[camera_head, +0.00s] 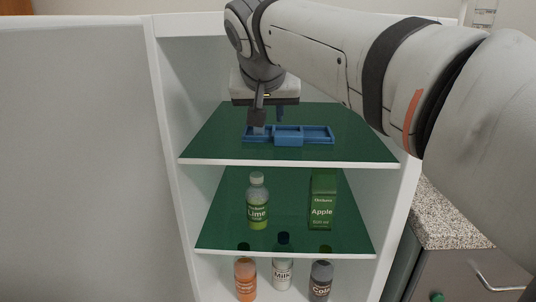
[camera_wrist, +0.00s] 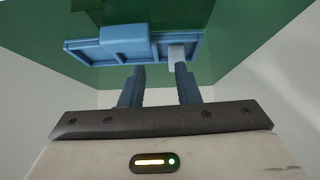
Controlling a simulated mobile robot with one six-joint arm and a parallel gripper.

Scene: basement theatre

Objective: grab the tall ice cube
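A blue tray (camera_head: 318,142) with compartments lies on the top green shelf. It also shows in the wrist view (camera_wrist: 95,46), near the fingertips. A pale, translucent ice cube (camera_wrist: 176,54) sits in an end compartment of the tray; in the head view (camera_head: 259,130) it is small and pale at the left end. My gripper (camera_head: 268,117) is over the left part of the tray, pointing down. In the wrist view my gripper (camera_wrist: 159,69) has its fingers apart with nothing between them. The right finger's tip overlaps the cube's lower edge; I cannot tell whether they touch.
The white cabinet (camera_head: 167,120) has side walls close around the shelf. On the middle green shelf (camera_head: 285,215) stand a lime bottle (camera_head: 258,205) and an apple carton (camera_head: 323,200). Several bottles stand below. A speckled counter (camera_head: 450,220) is at right.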

